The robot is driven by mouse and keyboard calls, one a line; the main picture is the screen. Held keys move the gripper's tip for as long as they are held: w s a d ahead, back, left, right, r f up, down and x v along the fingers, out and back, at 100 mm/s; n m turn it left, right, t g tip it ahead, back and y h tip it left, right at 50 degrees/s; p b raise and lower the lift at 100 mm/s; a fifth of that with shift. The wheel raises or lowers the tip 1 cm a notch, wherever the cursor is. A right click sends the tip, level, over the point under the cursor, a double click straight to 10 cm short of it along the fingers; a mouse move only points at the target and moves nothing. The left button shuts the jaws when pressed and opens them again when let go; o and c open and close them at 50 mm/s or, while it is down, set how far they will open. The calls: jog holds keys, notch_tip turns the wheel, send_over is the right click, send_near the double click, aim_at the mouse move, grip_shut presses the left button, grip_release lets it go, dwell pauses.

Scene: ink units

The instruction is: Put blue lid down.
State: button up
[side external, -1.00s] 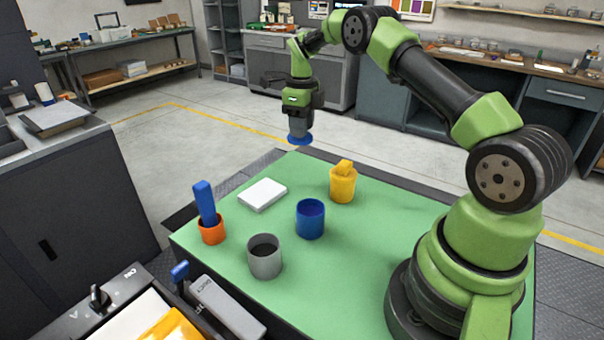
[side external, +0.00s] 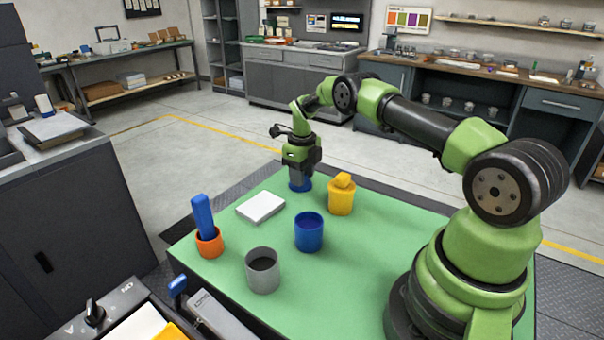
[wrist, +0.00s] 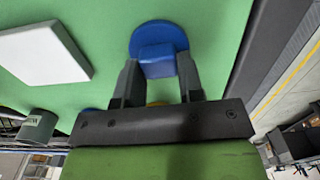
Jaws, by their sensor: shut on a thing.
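The blue lid (side external: 300,188) is a round disc with a block-shaped handle. It is at the far edge of the green mat, at or just above the surface; I cannot tell if it touches. My gripper (side external: 300,176) points down and is shut on the lid's handle. In the wrist view the lid (wrist: 160,36) shows between the two fingers of my gripper (wrist: 158,75). The blue cup (side external: 309,233) stands open nearer the middle of the mat, apart from the lid.
A yellow cup (side external: 341,200) with a yellow lid (side external: 344,180) stands right of my gripper. A white block (side external: 261,207) lies to the left. An orange cup (side external: 209,244) holds a blue bar (side external: 203,217). A grey cup (side external: 262,270) stands in front. The green mat (side external: 380,250) has free room at right.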

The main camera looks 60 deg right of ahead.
jog(key=shift+f, duration=0.15)
jog(key=o, duration=0.9)
